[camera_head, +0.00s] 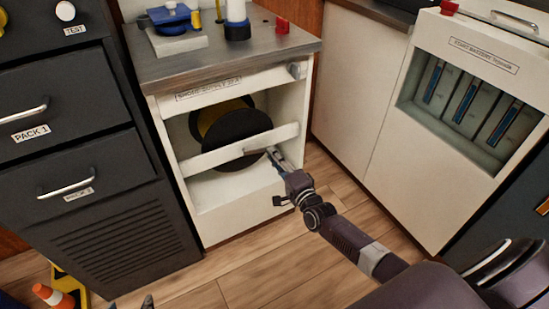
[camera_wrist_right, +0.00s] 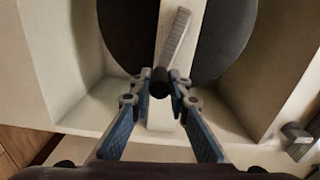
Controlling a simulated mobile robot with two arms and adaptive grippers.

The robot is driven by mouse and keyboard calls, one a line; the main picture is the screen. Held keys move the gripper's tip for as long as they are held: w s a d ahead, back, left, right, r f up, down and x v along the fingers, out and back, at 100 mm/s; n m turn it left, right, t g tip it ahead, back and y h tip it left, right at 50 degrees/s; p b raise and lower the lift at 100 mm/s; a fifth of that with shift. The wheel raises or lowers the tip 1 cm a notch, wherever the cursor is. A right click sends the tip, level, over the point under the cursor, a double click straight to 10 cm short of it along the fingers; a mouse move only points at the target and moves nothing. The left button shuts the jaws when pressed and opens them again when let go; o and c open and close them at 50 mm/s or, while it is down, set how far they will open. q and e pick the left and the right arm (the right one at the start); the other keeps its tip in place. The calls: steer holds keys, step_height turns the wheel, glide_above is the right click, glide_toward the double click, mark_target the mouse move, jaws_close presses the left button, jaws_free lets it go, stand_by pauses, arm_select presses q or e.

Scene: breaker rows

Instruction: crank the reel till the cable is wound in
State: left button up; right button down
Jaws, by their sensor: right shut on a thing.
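The reel (camera_head: 237,138) is a large dark disc with a yellow part behind it, inside a white open-fronted cabinet. It also shows in the wrist view (camera_wrist_right: 225,40). A pale bar (camera_head: 200,162) crosses in front of it. The grey crank arm (camera_wrist_right: 177,40) slants over this bar and ends in a black knob (camera_wrist_right: 160,84). My right gripper (camera_head: 277,158) reaches in from the right, its fingers (camera_wrist_right: 160,92) shut on the knob. I cannot make out a cable. Small dark tips at the bottom edge of the head view may be my left gripper (camera_head: 134,303).
Dark drawers (camera_head: 66,100) with bar handles stand at the left. A white cabinet with blue-striped slots (camera_head: 470,95) stands at the right. The counter (camera_head: 225,50) above the reel holds blue and white items. An orange cone (camera_head: 52,295) is at the lower left.

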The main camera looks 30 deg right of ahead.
arm_select(q)
steer(key=w+d+r+t+h+b, duration=0.25)
steer(key=w+r+t, duration=0.35)
steer(key=w+r, duration=0.3)
step_height(320, 180, up, 14)
steer(key=s+d+t+h+b, duration=0.1)
steer(key=d+t+b, duration=0.1)
steer(key=t, duration=0.4)
steer(key=shift+s+d+m+t+h, duration=0.2)
steer(key=shift+s+m+t+h, duration=0.1)
steer(key=shift+s+h, duration=0.05)
arm_select(e)
steer(key=shift+s+a+f+m, duration=0.1)
steer(key=shift+a+f+m, duration=0.2)
steer(key=shift+f+m, duration=0.45)
steer(key=shift+w+a+f+m, duration=0.1)
steer(key=shift+a+f+m, duration=0.25)
steer(key=shift+m, duration=0.65)
steer(key=shift+s+a+f+m, duration=0.1)
steer(key=shift+a+f+m, duration=0.1)
steer(key=shift+f+m, duration=0.55)
arm_select(q)
steer(key=shift+r, duration=0.1)
arm_select(e)
steer(key=shift+r, duration=0.1)
steer(key=c, duration=1.8)
jaws_free()
steer(key=shift+r, duration=0.1)
steer(key=shift+s, duration=0.1)
